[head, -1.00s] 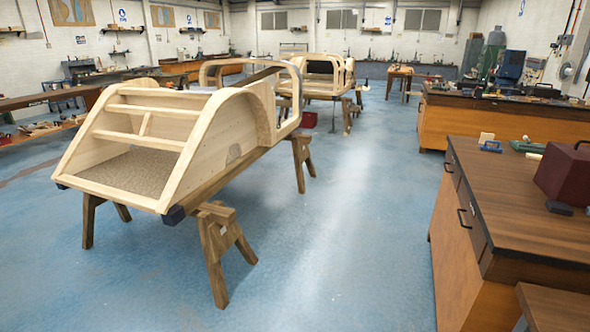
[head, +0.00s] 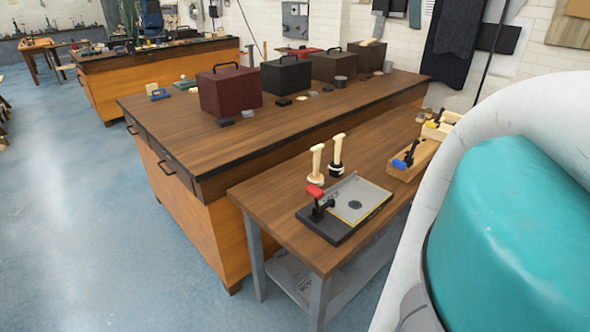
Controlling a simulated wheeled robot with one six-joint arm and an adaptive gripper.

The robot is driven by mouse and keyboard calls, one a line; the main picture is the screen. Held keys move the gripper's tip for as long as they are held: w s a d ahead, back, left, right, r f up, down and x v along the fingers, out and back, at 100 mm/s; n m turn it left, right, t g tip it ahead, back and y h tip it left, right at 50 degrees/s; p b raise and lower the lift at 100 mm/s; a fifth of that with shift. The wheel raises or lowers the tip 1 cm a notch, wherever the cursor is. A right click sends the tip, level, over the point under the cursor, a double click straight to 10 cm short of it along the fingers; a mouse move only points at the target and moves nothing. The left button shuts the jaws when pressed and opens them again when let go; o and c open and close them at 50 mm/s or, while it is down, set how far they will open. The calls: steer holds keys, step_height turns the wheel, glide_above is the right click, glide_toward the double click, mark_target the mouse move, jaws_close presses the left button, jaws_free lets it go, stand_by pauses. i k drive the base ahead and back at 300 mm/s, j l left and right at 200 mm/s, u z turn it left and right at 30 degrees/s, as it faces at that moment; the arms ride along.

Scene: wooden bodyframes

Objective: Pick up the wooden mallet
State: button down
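I cannot make out a wooden mallet for certain. Two upright pale wooden handles stand on the small table (head: 262,200): one with a light base (head: 316,165) and one with a black base (head: 337,155). They could be mallets standing on their heads or other hand tools; I cannot tell. My gripper is not in view; only a large white and teal part of my arm fills the right side.
A black fixture with a red handle (head: 316,191) and a wooden box with a blue tool (head: 405,163) are on the small table. A long dark bench (head: 185,135) behind holds a maroon case (head: 230,92) and a black case (head: 286,76). Blue floor (head: 75,200) is clear at left.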

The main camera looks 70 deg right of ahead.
mark_target(315, 178)
steer(key=z, duration=1.75)
